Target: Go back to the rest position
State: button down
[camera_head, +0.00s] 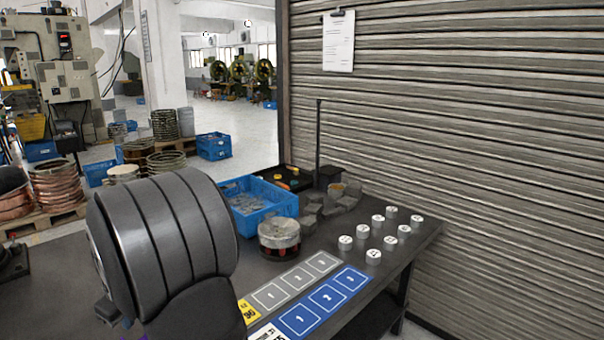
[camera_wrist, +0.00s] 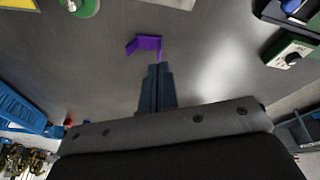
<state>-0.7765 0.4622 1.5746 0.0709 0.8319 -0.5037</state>
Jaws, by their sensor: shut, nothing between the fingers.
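My gripper (camera_wrist: 158,68) shows in the wrist view with its two dark fingers together and nothing between them. It points over the bare grey table top (camera_wrist: 215,80). A small purple angled piece (camera_wrist: 146,43) shows just beyond the fingertips; I cannot tell whether they touch it. In the head view a large grey rounded part of my arm (camera_head: 165,235) fills the lower left and hides the table behind it. The gripper does not show clearly there.
A blue crate (camera_head: 263,211), a round metal can (camera_head: 279,240), several white-topped weights (camera_head: 373,256) and marked mats (camera_head: 325,302) occupy the table. A shutter wall (camera_head: 450,120) stands behind on the right. A green-and-white device (camera_wrist: 290,50) lies at right in the wrist view.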

jog(key=shift+s+d+r+n+g+h, duration=0.2)
jog(key=shift+r+n, duration=0.5)
jog(key=shift+n, duration=0.4)
jog(key=shift+s+d+r+n+g+h, duration=0.2)
jog(key=shift+r+n, duration=0.55)
jog(key=shift+n, duration=0.35)
jog(key=shift+s+d+r+n+g+h, duration=0.1)
jog(key=shift+r+n+h, duration=0.1)
jog(key=shift+r+n, duration=0.7)
jog(key=shift+f, duration=0.2)
